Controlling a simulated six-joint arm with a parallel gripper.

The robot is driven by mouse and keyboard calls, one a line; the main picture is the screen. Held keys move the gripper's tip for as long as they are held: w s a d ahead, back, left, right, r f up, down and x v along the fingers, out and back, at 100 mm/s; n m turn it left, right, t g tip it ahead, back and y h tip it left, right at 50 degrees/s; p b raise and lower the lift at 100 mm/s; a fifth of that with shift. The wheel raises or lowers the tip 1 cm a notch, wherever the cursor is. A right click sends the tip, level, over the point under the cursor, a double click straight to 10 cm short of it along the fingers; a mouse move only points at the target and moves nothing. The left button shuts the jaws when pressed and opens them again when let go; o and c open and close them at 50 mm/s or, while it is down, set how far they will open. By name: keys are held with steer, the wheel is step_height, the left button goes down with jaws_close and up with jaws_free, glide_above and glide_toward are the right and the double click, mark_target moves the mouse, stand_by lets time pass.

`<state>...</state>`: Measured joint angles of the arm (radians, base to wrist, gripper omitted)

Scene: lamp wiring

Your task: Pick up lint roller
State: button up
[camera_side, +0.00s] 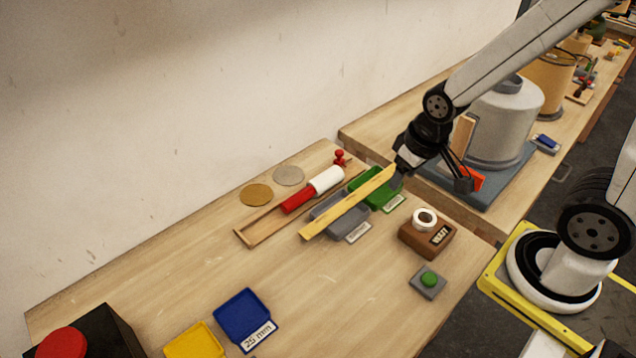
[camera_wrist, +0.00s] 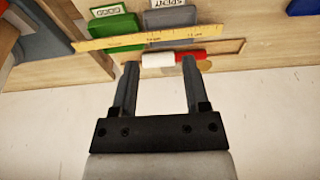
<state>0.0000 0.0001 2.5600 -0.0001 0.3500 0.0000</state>
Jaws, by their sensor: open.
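The lint roller, with a red handle and a white roll (camera_side: 326,180), lies in a shallow wooden tray (camera_side: 262,237) by the wall. In the wrist view the white roll (camera_wrist: 158,60) and red handle show just beyond the fingertips, partly hidden by the right finger. My gripper (camera_side: 431,182) is open and empty, up and to the right of the roller in the side view. In the wrist view my gripper (camera_wrist: 160,64) has its fingers apart, with the roll in line with the gap. No contact with the roller shows.
A small red object (camera_side: 341,158) and two discs (camera_side: 256,195) lie near the roller.

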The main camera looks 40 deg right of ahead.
steer(key=shift+o, duration=1.4)
steer(key=w+d+f+m+g+y, duration=0.1)
steer(key=w+d+f+m+y, duration=0.2)
steer(key=w, duration=0.3)
steer(key=w+d+f+m+g+y, duration=0.1)
steer(key=w+d+f+m+y, duration=0.2)
steer(key=w+f+m, duration=0.1)
steer(key=w+d+f+m+y, duration=0.3)
steer(key=w+d+f+m, duration=0.1)
steer(key=w, duration=0.4)
steer(key=shift+w+f+m+g+y, duration=0.1)
steer(key=shift+w+m+g+y, duration=0.2)
steer(key=shift+m+g+y, duration=0.1)
steer(key=d+f+y, duration=0.1)
steer(key=w+d+f+m+t+y, duration=0.2)
steer(key=shift+d, duration=0.4)
steer(key=shift+w+d+f+m+t+y, duration=0.15)
steer(key=shift+d+f+m+t+y, duration=0.25)
steer(key=shift+d, duration=0.35)
